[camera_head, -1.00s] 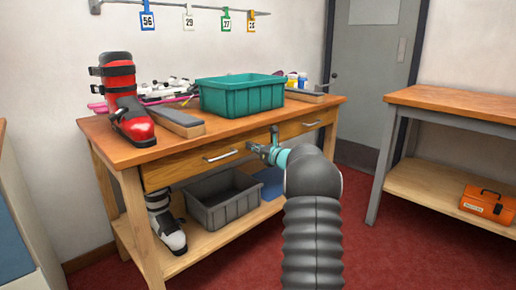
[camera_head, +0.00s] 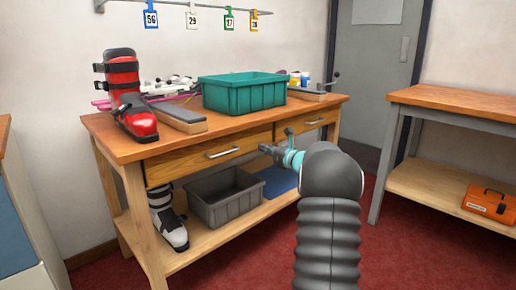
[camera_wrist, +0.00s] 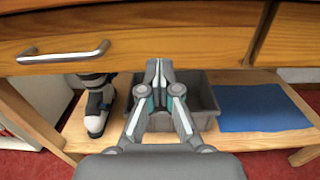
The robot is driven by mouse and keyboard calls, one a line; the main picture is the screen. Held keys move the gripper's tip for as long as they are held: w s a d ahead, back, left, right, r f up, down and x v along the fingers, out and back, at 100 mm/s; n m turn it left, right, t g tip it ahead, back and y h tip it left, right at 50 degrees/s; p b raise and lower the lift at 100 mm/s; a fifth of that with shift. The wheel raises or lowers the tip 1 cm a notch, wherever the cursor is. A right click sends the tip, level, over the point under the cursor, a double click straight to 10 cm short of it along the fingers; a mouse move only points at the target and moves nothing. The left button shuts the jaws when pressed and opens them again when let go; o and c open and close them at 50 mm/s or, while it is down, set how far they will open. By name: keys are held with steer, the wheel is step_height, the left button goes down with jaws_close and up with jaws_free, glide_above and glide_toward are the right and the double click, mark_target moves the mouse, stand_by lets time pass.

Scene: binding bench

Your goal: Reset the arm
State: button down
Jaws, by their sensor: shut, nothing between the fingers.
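My gripper (camera_head: 264,149) is shut and empty in front of the workbench (camera_head: 150,148), near the drawer fronts in the head view. In the wrist view my gripper (camera_wrist: 158,66) has its fingers together, pointing at the bench, with the lower shelf behind and below. A drawer (camera_head: 205,157) with a metal handle (camera_wrist: 62,54) is closed to the left of the gripper. My arm hides part of the bench's right side in the head view.
On the bench top stand a red ski boot (camera_head: 124,90) and a green bin (camera_head: 243,92). The lower shelf holds a grey bin (camera_head: 226,205), a white-and-black boot (camera_head: 168,217) and a blue mat (camera_wrist: 260,108). A second bench (camera_head: 465,112) with an orange toolbox (camera_head: 487,203) stands right.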

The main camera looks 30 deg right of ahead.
steer(key=v, duration=0.7)
steer(key=shift+s+d, duration=0.3)
steer(key=shift+s, duration=0.05)
